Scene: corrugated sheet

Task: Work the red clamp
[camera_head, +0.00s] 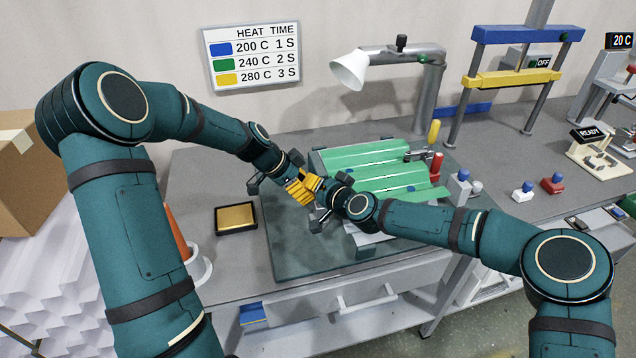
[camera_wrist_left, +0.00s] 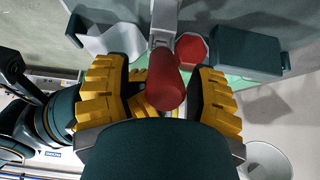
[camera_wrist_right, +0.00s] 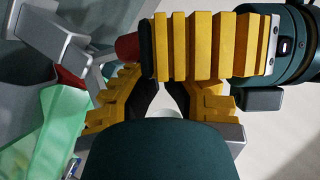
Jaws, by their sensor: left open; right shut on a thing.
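A red handle (camera_wrist_left: 165,82) stands between the fingers of my left gripper (camera_wrist_left: 160,100) in the left wrist view. The gripper is open around it, with clear space on the right side. A red octagonal part (camera_wrist_left: 190,50) lies just behind it. In the right wrist view, a bit of red handle (camera_wrist_right: 127,47) shows beside a yellow left-gripper finger. My right gripper (camera_wrist_right: 163,90) is shut close beside the left one; what it holds is hidden behind that finger. In the head view, both grippers meet at the left end of the green corrugated sheet (camera_head: 370,158) and hide the handle.
Another red handle (camera_head: 437,164) and a yellow handle (camera_head: 433,131) stand at the sheet's right end. A white-headed lamp (camera_head: 350,68) overhangs the back. A gold-topped tray (camera_head: 236,218) lies at left. A blue-and-yellow press (camera_head: 515,78) stands behind right.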

